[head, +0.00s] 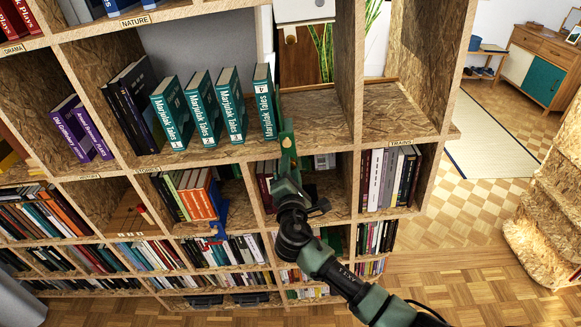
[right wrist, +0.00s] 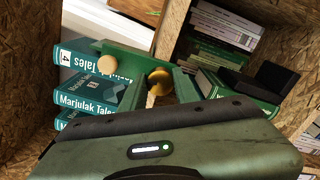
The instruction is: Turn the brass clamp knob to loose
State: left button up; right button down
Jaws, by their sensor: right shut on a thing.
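The brass clamp knob (right wrist: 159,77) shows as a round golden disc in the right wrist view, on a green bookend clamp (right wrist: 128,54). A paler tan disc (right wrist: 107,62) sits to its left on the same clamp. In the head view the green clamp (head: 288,155) stands at the shelf edge, just right of the "Marjulak Tales" books. My right gripper (head: 287,168) reaches up to it from below. In the right wrist view the right gripper (right wrist: 160,90) is shut on the brass knob. The fingers partly hide the knob's lower side. My left gripper is not in view.
Several teal "Marjulak Tales" books (head: 203,107) stand left of the clamp, some leaning. The shelf cell at right (head: 393,110) is empty. Chipboard dividers and filled lower shelves surround my right arm. Open parquet floor (head: 480,230) lies at the right.

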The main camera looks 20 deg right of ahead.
jog(key=shift+f, duration=0.1)
jog(key=c, duration=1.1)
grip_release()
jog(key=shift+o, duration=0.2)
jog(key=b+v, duration=0.1)
jog(key=v, duration=0.6)
jog(key=shift+s+b, duration=0.35)
jog(key=shift+s, duration=0.05)
jog(key=shift+a, duration=0.1)
